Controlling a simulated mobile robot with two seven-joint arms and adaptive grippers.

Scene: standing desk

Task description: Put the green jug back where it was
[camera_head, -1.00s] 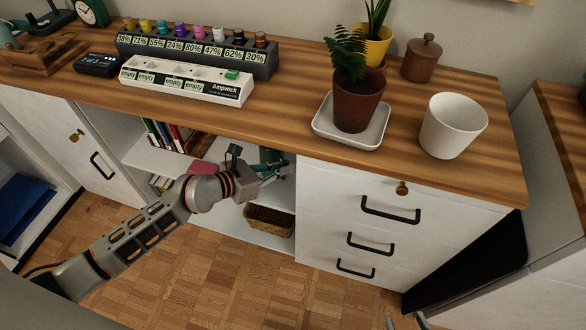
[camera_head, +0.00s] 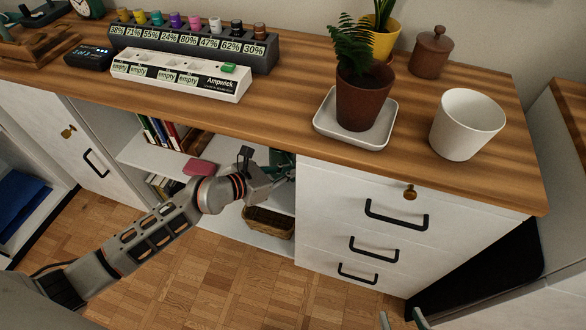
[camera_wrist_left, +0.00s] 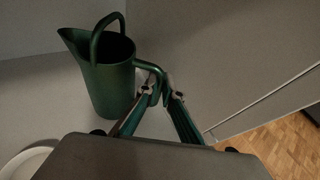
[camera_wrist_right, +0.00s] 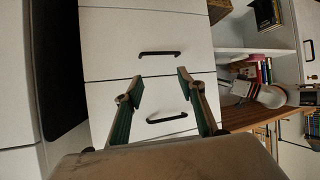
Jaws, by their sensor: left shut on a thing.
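The green jug (camera_wrist_left: 108,75) stands upright in the left wrist view, its open top and spout toward the left. It appears to rest on the pale shelf. My left gripper (camera_wrist_left: 163,90) is shut on the jug's side handle. In the head view my left arm reaches into the open shelf bay under the desk top, and the jug (camera_head: 280,160) shows only as a dark green patch, mostly hidden by the wrist and the desk edge. My right gripper (camera_wrist_right: 160,84) is open and empty, in front of the white drawers; only its tips show at the head view's bottom edge.
The drawer unit (camera_head: 335,210) borders the bay on the right. A wicker basket (camera_head: 268,222) sits on the lower shelf, with books (camera_head: 168,133) to the left. A pale round dish edge (camera_wrist_left: 22,165) is near the jug. A potted fern (camera_head: 362,100) and white pot (camera_head: 466,125) stand above.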

